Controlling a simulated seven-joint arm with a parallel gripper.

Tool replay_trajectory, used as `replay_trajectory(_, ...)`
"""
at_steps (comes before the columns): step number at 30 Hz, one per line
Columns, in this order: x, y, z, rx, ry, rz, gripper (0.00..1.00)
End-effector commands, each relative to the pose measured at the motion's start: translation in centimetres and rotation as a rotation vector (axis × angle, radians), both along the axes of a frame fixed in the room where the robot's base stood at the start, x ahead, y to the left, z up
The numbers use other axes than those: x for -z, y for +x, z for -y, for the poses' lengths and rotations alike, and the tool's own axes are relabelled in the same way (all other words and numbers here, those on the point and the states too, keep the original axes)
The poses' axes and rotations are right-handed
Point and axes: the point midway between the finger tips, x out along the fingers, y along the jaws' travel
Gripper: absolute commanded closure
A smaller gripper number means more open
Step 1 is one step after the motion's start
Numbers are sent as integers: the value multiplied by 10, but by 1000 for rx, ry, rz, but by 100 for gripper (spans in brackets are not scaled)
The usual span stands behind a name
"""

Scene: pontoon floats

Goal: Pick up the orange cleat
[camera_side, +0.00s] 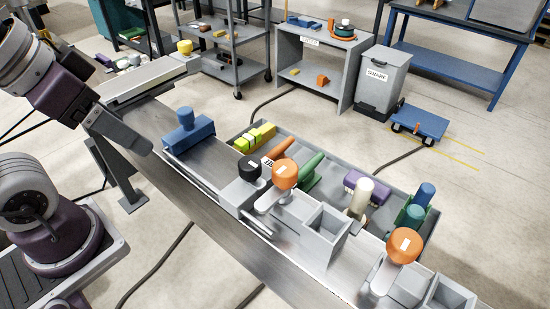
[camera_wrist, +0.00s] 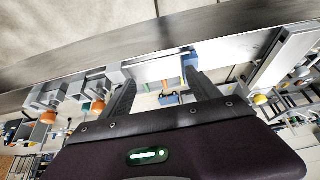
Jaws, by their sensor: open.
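An orange piece (camera_side: 280,149), which looks like the orange cleat, lies in the long grey tray (camera_side: 345,171) behind the bench. It lies between lime-yellow blocks (camera_side: 256,136) and a green piece (camera_side: 310,168). The black-topped post and an orange knob stand in front of it and hide part of it. My gripper (camera_side: 122,132) is at the left over the metal bench, well apart from the orange piece. In the wrist view my gripper (camera_wrist: 162,92) has its two fingers spread, with nothing held between them. I cannot make out the cleat for certain in that view.
A blue block with a knob (camera_side: 188,131) stands on the bench between my gripper and the tray. Orange-knobbed fixtures (camera_side: 285,173) and (camera_side: 403,246) and a grey open box (camera_side: 325,231) line the bench.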

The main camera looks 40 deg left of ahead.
Motion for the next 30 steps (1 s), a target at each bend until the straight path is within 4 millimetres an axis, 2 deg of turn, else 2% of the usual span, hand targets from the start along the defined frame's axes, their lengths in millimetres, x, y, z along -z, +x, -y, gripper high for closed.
replay_trajectory(2, -7, 19, 0, 0, 0, -33, 29)
replay_trajectory(4, -12, 53, 1, 0, 1, -86, 29)
replay_trajectory(5, -13, 72, 1, 0, 1, -112, 29)
replay_trajectory(6, -11, 99, 2, 0, 1, -147, 29)
replay_trajectory(8, 0, 138, 3, 2, 3, -200, 29)
replay_trajectory(9, 11, 165, 4, 2, 3, -234, 29)
replay_trajectory(11, 36, 203, 6, 3, 3, -286, 29)
replay_trajectory(12, 56, 226, 7, 3, 3, -320, 29)
replay_trajectory(14, 89, 256, 9, 2, 2, -366, 29)
replay_trajectory(15, 112, 272, 11, 3, 1, -394, 29)
replay_trajectory(18, 161, 298, 13, 1, 0, -448, 29)
replay_trajectory(21, 192, 309, 15, 0, 0, -478, 29)
replay_trajectory(30, 237, 313, 17, 1, 0, -491, 29)
